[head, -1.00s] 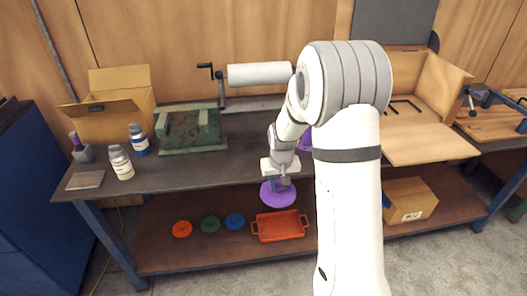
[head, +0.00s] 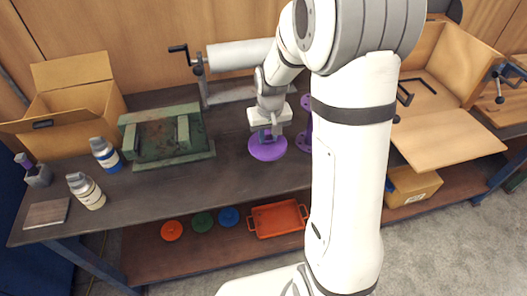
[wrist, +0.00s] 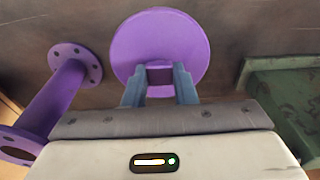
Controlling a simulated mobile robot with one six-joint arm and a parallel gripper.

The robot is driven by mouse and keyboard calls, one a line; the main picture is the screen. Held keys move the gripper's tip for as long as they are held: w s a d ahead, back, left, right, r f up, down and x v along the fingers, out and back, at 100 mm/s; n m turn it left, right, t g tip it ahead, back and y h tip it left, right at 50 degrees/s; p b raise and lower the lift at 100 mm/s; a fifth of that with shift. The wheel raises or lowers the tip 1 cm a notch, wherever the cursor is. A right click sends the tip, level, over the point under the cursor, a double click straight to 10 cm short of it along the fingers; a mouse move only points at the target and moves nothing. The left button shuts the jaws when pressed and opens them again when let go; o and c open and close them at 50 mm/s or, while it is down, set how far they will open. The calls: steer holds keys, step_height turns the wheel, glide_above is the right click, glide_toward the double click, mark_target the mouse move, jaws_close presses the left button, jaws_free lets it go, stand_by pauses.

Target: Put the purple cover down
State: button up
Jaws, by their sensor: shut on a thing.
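The purple cover (head: 267,150) is a round disc with a small block-like grip, over the bench top in the head view. My gripper (head: 268,134) is shut on this grip. The wrist view shows the cover (wrist: 165,30) in front of the two fingers (wrist: 160,80). The purple flanged pipe (head: 304,128) stands just right of the cover in the head view, partly hidden by my arm. The wrist view shows the pipe (wrist: 55,95) on the left, apart from the cover. I cannot tell whether the cover touches the bench.
A green metal block (head: 165,138) is left of the cover on the bench (head: 190,190). Bottles (head: 87,191) and an open cardboard box (head: 75,105) are farther left. An orange tray (head: 278,219) and several coloured discs lie on the lower shelf. Bench front is clear.

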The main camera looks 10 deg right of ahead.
mark_target(268, 139)
step_height(268, 139, down, 4)
steer(key=shift+f, duration=0.1)
steer(key=shift+f+p, duration=0.45)
steer(key=shift+f, duration=1.4)
steer(key=shift+f, duration=0.1)
steer(key=o, duration=1)
steer(key=shift+c, duration=0.2)
